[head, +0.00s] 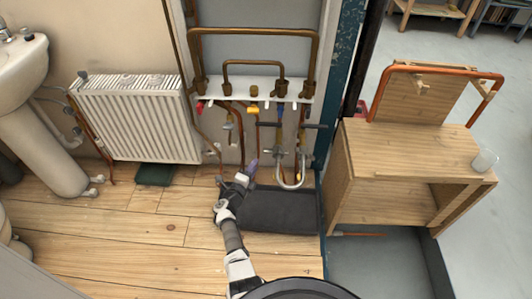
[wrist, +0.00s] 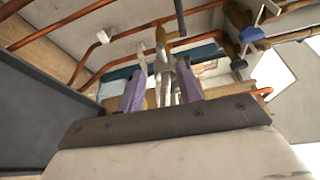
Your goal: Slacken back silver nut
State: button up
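My gripper (head: 250,170) is low in front of the pipework under the white manifold board (head: 254,88). In the wrist view its two purple fingers (wrist: 161,88) stand apart. A silver fitting with a brass-coloured upper part (wrist: 164,68) shows between and beyond them, with gaps to either side. I cannot tell whether a finger touches it. In the head view a silver U-shaped pipe (head: 291,184) with silver fittings (head: 300,150) hangs to the right of my gripper. The back silver nut cannot be told apart clearly at this size.
Copper pipes with red, yellow and blue (head: 279,109) valve handles crowd the space around my gripper. A dark mat or tray (head: 280,212) lies beneath. A white radiator (head: 135,115) stands left and a wooden bench (head: 400,152) right. The wooden floor at front left is clear.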

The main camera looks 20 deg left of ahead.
aim_at(265, 150)
jog(key=shift+w+d+f+b, duration=0.1)
jog(key=shift+w+d+b, duration=0.1)
jog(key=shift+w+b, duration=1.2)
jog(key=shift+w+d+b, duration=0.2)
jog(key=shift+w+b, duration=0.5)
jog(key=shift+w, duration=1.35)
jog(key=shift+w+d+f+b, duration=0.1)
jog(key=shift+w+d+b, duration=0.1)
jog(key=shift+w+b, duration=1.2)
jog(key=shift+w+r+p, duration=0.1)
jog(key=shift+w+p, duration=0.15)
jog(key=shift+p, duration=0.1)
grip_shut()
